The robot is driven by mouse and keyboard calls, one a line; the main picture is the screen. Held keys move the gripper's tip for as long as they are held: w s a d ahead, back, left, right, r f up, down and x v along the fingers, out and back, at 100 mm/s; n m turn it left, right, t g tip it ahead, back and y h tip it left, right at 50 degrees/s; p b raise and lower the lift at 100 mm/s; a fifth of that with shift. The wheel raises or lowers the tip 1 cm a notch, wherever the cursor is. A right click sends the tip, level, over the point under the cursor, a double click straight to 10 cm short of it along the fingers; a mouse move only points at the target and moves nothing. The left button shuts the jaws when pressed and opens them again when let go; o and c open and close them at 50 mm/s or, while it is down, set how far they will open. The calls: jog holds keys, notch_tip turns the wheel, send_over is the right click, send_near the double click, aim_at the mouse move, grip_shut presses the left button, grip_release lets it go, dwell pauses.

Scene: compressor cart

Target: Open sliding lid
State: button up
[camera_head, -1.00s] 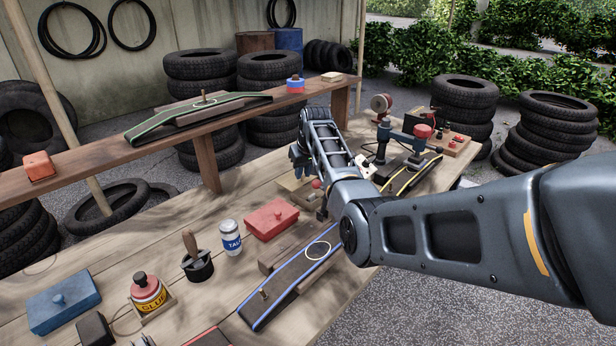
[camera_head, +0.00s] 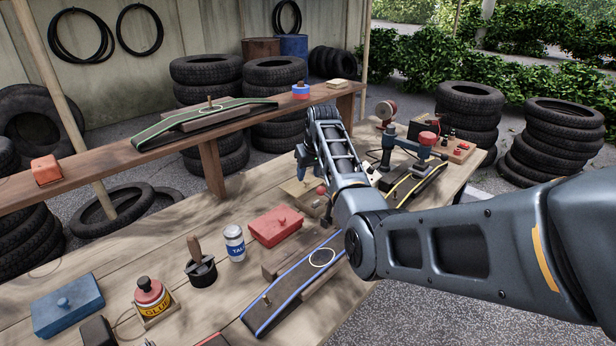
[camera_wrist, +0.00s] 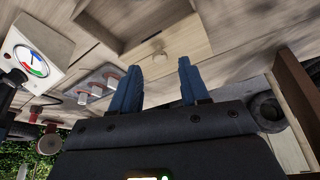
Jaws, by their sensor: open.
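A pale wooden lid panel (camera_wrist: 190,38) with a small round knob (camera_wrist: 158,50) shows in the wrist view. Beside it on the left is a recessed wooden part with raised edges; I cannot tell how far the lid is open. In the head view a light wooden box (camera_head: 294,189) on the workbench is partly hidden by my arm. My gripper (camera_wrist: 159,65) has its two blue fingers apart, pointing toward the knob, with nothing held between them.
A white dial gauge (camera_wrist: 32,60) is at the left of the wrist view. On the workbench stand a red box (camera_head: 276,226), a talc bottle (camera_head: 235,243) and a blue-edged strip (camera_head: 290,288). A wooden shelf (camera_head: 110,163) runs behind my gripper.

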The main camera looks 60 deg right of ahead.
jog(key=v, duration=0.5)
dwell(0.6)
